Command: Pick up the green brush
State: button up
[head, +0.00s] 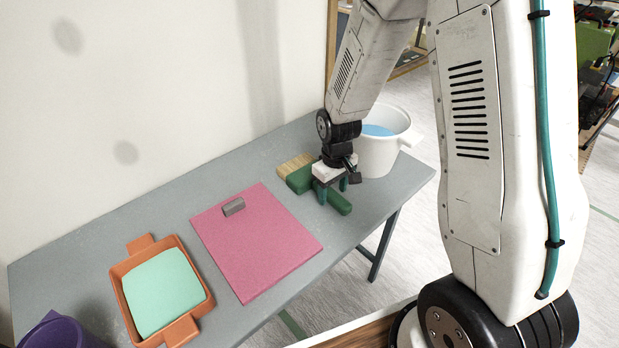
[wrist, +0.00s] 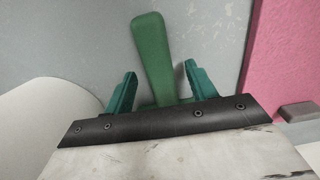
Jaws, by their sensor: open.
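The green brush (head: 338,202) lies on the grey table with its pale bristles (head: 294,165) toward the wall and its handle toward the table's front edge. My gripper (head: 333,190) is over the brush, its teal fingers pointing down at the handle. In the wrist view, the green handle (wrist: 152,55) runs up between the two fingers of my gripper (wrist: 158,88). The fingers are open, with a gap on each side of the handle. The brush head is mostly hidden behind the gripper body in the wrist view.
A white bucket (head: 376,157) with blue contents stands right behind my gripper. A pink sheet (head: 262,252) with a small grey block (head: 233,207) lies to the left. Farther left are an orange tray (head: 184,329) with a mint-green filling and a purple container (head: 52,332). The grey table (head: 215,178) is clear near the wall.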

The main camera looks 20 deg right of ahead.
jog(key=shift+f, duration=0.3)
jog(key=c, duration=1.1)
jog(key=shift+o, duration=0.2)
jog(key=shift+r, duration=0.1)
